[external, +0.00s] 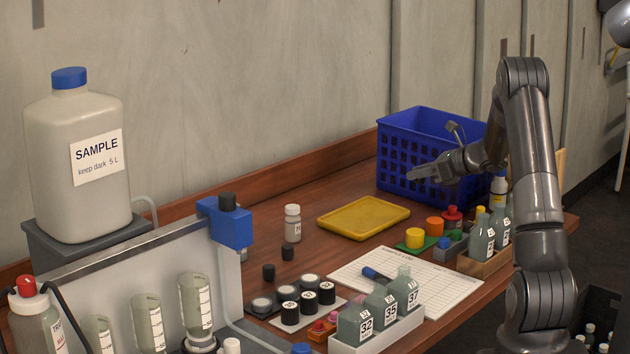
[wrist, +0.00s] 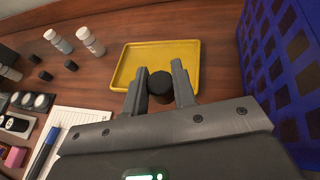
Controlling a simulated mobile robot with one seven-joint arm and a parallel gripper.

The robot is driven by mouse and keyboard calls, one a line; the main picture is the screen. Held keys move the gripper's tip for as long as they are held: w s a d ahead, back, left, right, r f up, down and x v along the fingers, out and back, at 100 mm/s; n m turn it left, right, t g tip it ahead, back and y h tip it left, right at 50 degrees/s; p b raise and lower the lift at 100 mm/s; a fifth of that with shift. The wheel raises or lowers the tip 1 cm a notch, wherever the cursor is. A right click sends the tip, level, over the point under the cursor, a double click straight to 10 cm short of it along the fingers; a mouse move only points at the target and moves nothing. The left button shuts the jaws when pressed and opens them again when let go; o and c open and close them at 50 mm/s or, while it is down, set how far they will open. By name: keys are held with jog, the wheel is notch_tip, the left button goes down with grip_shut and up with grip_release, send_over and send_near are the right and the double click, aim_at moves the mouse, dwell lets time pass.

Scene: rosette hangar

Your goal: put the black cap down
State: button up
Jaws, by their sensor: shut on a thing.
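A black cap (wrist: 160,84) is between the fingertips of my gripper (wrist: 158,88) in the wrist view, and the fingers are shut on it. In the external view my gripper (external: 418,174) is in the air in front of the blue crate and above the table, to the right of the yellow tray; the cap cannot be made out there.
The empty yellow tray (external: 364,217) lies on the wooden table; it also shows behind the cap in the wrist view (wrist: 126,72). The blue crate (external: 398,168) is close on the right. A white bottle (external: 292,224), a printed sheet (external: 440,292) and racks of bottles (external: 408,325) stand around.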

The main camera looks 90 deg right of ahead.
jog(key=shift+s+d, duration=0.1)
jog(key=shift+d, duration=0.4)
send_over(374, 220)
notch_tip(374, 220, down, 7)
jog(key=shift+r, duration=0.1)
jog(key=shift+f, duration=2.05)
jog(key=o, duration=1)
jog(key=shift+f, duration=0.1)
jog(key=shift+c, duration=0.2)
